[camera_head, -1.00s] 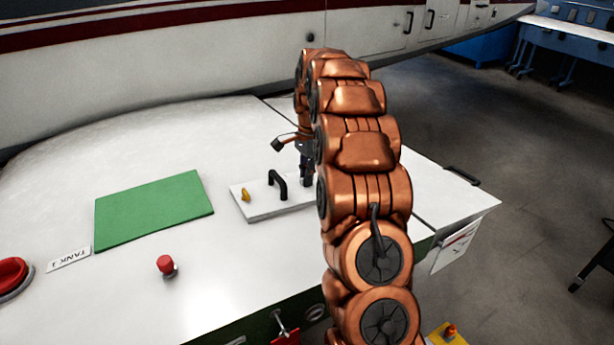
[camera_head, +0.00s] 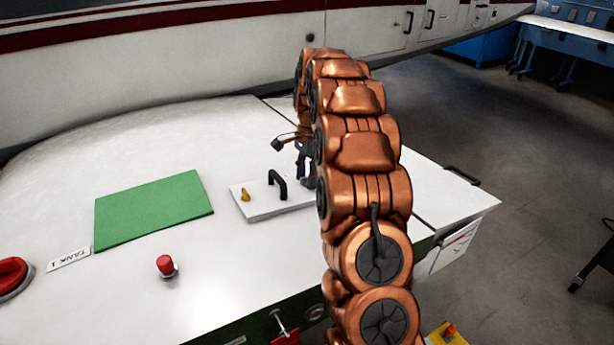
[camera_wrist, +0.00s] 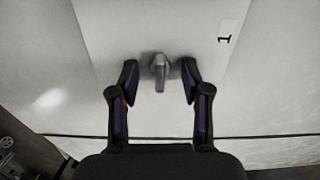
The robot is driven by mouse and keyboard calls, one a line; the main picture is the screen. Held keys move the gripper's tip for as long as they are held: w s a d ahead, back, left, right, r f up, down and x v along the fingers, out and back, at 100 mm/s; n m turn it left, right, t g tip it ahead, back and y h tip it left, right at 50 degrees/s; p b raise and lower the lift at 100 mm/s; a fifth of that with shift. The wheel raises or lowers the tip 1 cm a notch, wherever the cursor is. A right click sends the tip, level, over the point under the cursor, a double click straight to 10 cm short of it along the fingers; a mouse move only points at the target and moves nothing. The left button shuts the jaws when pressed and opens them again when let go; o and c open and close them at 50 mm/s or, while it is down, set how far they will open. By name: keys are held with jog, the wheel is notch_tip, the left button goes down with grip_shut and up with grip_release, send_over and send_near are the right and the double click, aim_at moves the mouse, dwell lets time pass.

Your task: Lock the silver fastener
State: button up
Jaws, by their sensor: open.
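The silver fastener (camera_wrist: 160,72) shows in the wrist view as a grey knob with a short bar that points toward the bottom of the picture. It stands on a white plate (camera_wrist: 120,30). My gripper (camera_wrist: 160,80) is open, with one finger on each side of the fastener and a gap on both sides. In the head view my gripper (camera_head: 304,172) is low over the right part of the white plate (camera_head: 262,214), partly behind my arm. The silver fastener is hidden there. A gold fastener (camera_head: 246,194) and a black handle (camera_head: 279,184) show on the plate.
A green mat (camera_head: 155,208) lies to the left of the plate. A red button (camera_head: 166,265) stands in front of it, and another red control (camera_head: 12,275) is at the far left.

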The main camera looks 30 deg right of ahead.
aim_at(305, 178)
jog(key=shift+r, duration=0.15)
jog(key=shift+w+d+r+p, duration=0.15)
jog(key=shift+r+p, duration=0.25)
jog(key=shift+r, duration=0.75)
jog(key=shift+w+d+r+p, duration=0.15)
jog(key=shift+r+p, duration=0.2)
jog(key=shift+r, duration=0.8)
jog(key=shift+s, duration=0.1)
jog(key=shift+a, duration=0.1)
